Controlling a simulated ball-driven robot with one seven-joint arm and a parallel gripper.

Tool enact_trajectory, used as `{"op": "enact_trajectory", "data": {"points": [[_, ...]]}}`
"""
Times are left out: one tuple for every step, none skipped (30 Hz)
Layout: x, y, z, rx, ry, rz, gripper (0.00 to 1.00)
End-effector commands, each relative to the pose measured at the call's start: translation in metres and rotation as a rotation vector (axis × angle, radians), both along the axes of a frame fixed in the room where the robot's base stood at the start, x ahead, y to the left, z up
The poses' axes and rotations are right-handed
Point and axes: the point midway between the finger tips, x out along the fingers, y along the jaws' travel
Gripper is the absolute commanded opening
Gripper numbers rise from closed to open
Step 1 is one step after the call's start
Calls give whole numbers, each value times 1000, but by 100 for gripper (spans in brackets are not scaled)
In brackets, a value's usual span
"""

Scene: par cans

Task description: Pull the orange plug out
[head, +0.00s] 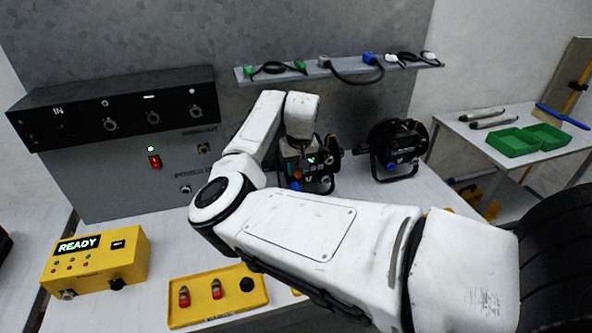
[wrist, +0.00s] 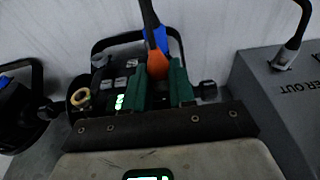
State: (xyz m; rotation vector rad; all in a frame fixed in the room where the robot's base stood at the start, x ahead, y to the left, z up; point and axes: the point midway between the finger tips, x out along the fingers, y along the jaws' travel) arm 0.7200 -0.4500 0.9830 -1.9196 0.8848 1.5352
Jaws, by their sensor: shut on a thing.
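The orange plug (wrist: 159,58) has a blue collar and a dark cable rising from it in the wrist view. My gripper (wrist: 160,72) has green fingers on either side of the plug and is shut on it. The plug is at a black par can (wrist: 98,82) with a lit green display. The fingers hide the plug's lower end, so I cannot tell how deep it sits in a socket. In the head view my gripper is at the same par can (head: 322,180), and my arm covers part of it.
A second par can (head: 397,150) stands to the right on the bench. A black panel with sockets (head: 120,108) is at the left. A yellow READY box (head: 95,258) and a yellow tray (head: 200,312) are in front. A cable shelf (head: 340,70) hangs behind.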

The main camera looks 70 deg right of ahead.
Motion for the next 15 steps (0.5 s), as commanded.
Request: {"op": "enact_trajectory", "data": {"points": [[0,0,0,0,0,0,0],[0,0,0,-1,-1,0,0],[0,0,0,-1,-1,0,0],[0,0,0,-1,-1,0,0],[0,0,0,-1,-1,0,0],[0,0,1,0,0,0,0],[0,1,1,0,0,0,0],[-1,1,1,0,0,0,0],[-1,2,1,0,0,0,0],[-1,2,1,1,1,0,0],[-2,3,1,1,1,0,0],[-3,3,1,1,1,0,0],[-3,4,1,1,1,0,0],[-4,5,1,1,0,-1,0],[-5,5,1,1,0,-1,0]]}}
